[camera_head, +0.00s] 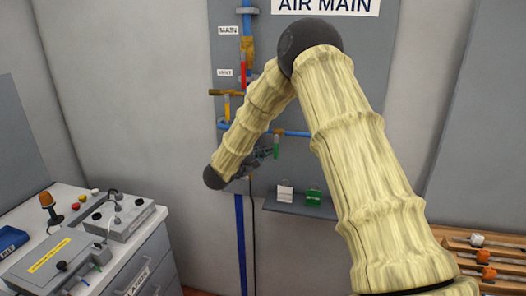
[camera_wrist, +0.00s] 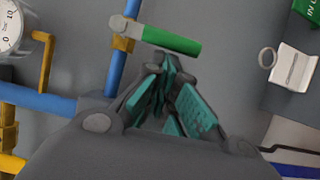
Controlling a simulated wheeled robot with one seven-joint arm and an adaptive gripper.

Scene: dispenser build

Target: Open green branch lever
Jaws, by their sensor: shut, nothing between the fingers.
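My gripper (camera_head: 265,154) is just left of the lever in the head view, partly hidden by my arm. In the wrist view, my gripper (camera_wrist: 168,66) has its teal-padded fingers shut and empty, with the tips close to the lever's handle. I cannot tell whether they touch it.
A yellow lever (camera_head: 227,107) and a red lever (camera_head: 243,72) are higher left on the panel. A gauge (camera_wrist: 11,27) shows at the wrist view's edge. A shelf below holds a white tag (camera_head: 285,193) and a green tag (camera_head: 313,198). A grey cabinet with devices stands lower left.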

